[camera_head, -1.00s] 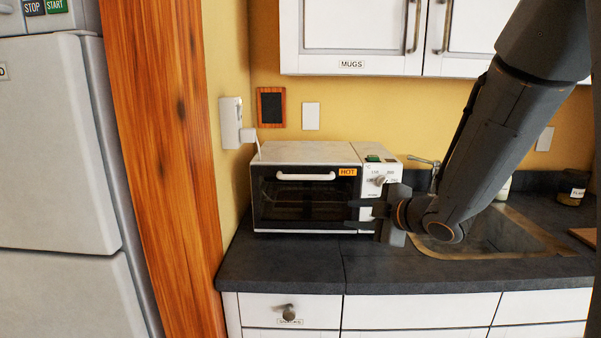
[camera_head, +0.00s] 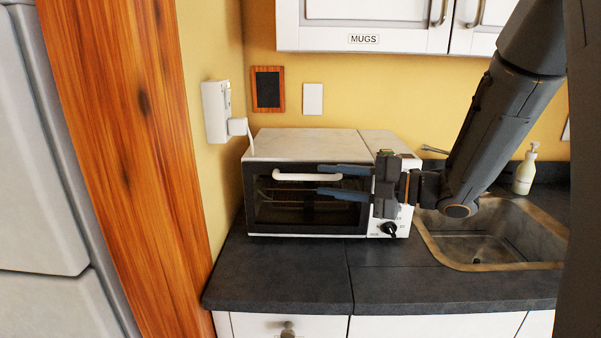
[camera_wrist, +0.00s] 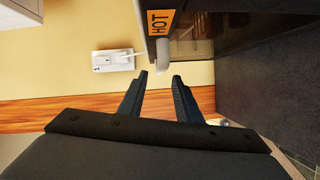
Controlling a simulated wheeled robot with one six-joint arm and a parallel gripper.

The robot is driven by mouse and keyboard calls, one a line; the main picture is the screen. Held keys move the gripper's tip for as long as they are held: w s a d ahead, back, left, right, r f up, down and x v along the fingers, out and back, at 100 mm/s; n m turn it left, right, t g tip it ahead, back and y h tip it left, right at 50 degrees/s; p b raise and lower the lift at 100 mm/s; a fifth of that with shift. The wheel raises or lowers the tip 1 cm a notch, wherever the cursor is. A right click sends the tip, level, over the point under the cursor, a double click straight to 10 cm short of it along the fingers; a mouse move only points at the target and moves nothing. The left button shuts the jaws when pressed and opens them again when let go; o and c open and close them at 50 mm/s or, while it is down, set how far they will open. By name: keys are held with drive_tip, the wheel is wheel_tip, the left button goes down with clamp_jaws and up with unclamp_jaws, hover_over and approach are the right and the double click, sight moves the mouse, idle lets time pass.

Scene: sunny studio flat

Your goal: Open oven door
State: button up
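The oven (camera_head: 310,145) is a small white countertop oven with a dark glass door (camera_head: 300,215), which looks shut. A white horizontal handle (camera_head: 295,177) runs along the door's upper part. My gripper (camera_head: 320,180) is open, with its two dark fingers pointing left, one above and one below the right part of the handle in the head view. In the wrist view the open gripper (camera_wrist: 160,78) has the handle's end (camera_wrist: 162,68) just ahead, between or slightly beyond the fingertips. Whether the fingers touch it I cannot tell. The orange HOT label (camera_wrist: 160,22) shows beside it.
The oven stands on a dark counter (camera_head: 280,275) against a yellow wall. A wooden post (camera_head: 140,150) is at the left, and a sink (camera_head: 490,235) with a soap bottle (camera_head: 525,170) is at the right. A wall cabinet (camera_head: 370,22) hangs above. The counter in front of the oven is clear.

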sight(308, 178)
drive_tip(key=p+x, duration=0.2)
drive_tip(key=x, duration=0.5)
drive_tip(key=shift+w+a, duration=0.1)
drive_tip(key=shift+a, duration=0.15)
clamp_jaws()
